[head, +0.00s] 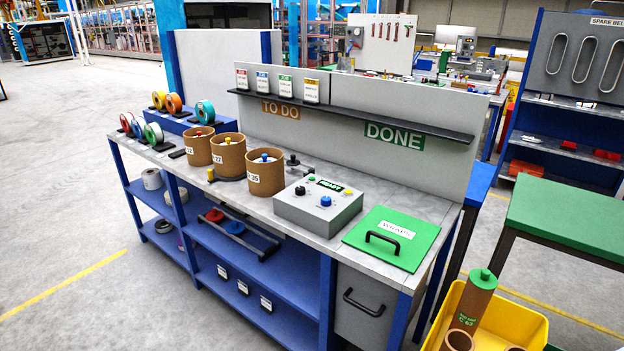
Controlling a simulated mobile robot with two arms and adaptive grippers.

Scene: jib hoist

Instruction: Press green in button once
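A grey control box (318,208) stands on the workbench, left of a green lid marked WRAPS (392,238). Neither of my grippers is in view.
Several brown cylindrical tubs (265,175) stand left of the box on the workbench (375,193), with coloured spools (205,112) beyond. A shelf panel with TO DO and DONE signs (394,135) rises behind. A yellow bin (520,320) holds brown tubes at right.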

